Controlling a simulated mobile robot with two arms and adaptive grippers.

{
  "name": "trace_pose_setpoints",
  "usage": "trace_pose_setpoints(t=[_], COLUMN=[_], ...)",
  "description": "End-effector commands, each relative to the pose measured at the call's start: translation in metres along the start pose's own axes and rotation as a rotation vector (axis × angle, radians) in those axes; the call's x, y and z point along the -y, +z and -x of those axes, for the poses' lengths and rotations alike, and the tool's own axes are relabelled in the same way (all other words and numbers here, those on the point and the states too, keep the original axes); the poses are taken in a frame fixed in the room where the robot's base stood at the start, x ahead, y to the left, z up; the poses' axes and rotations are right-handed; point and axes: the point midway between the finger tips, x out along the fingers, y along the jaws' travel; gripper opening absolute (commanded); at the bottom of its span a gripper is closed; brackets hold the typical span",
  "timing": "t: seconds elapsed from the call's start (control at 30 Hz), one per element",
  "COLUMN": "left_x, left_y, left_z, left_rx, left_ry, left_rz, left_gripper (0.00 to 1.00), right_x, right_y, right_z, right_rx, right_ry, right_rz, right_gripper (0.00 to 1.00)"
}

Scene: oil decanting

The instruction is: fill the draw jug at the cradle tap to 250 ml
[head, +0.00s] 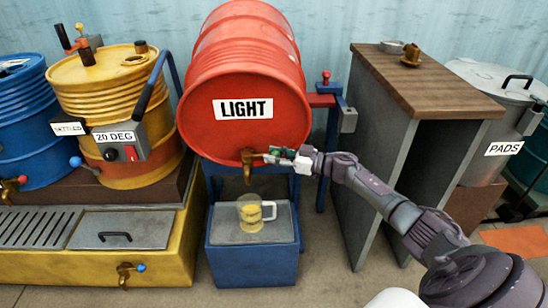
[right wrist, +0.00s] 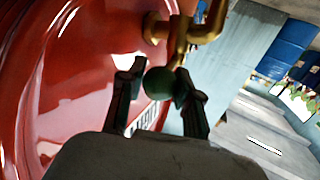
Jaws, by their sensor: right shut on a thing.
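The red drum labelled LIGHT (head: 247,110) lies on its side in a blue cradle, with a brass tap (head: 250,160) low on its front face. My right gripper (head: 282,157) is at the tap's right side. In the right wrist view its two fingers are shut on the green tap knob (right wrist: 160,82). The clear draw jug (head: 250,215) stands upright on the blue stand's grey top (head: 226,232), below the tap, its handle to the right. Yellow shows in the jug; I cannot read its level. My left gripper is out of view.
A yellow drum marked 20 DEG (head: 105,80) and a yellow bench with a grated tray (head: 40,229) are at left. A wood-topped cabinet (head: 430,82) stands right of the cradle. A grey PADS bin (head: 490,120) is beyond it.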

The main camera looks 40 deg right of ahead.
Motion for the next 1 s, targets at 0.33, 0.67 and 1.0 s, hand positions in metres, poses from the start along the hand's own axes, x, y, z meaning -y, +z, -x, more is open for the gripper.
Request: trace_pose_setpoints(t=[0.33, 0.67, 1.0], left_x=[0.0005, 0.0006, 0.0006], left_y=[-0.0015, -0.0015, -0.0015], left_z=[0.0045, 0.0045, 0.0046], left_rx=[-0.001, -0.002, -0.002], left_ry=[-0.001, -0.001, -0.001], left_rz=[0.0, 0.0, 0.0], left_gripper=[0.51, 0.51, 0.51], right_x=[-0.0115, -0.0129, -0.0109], right_y=[-0.0053, -0.0061, -0.0045], right_z=[-0.0017, -0.0016, -0.0019], right_rx=[-0.004, -0.006, -0.004], right_ry=[0.015, 0.018, 0.012], right_rz=[0.001, 0.0, 0.0], right_gripper=[0.0, 0.0, 0.59])
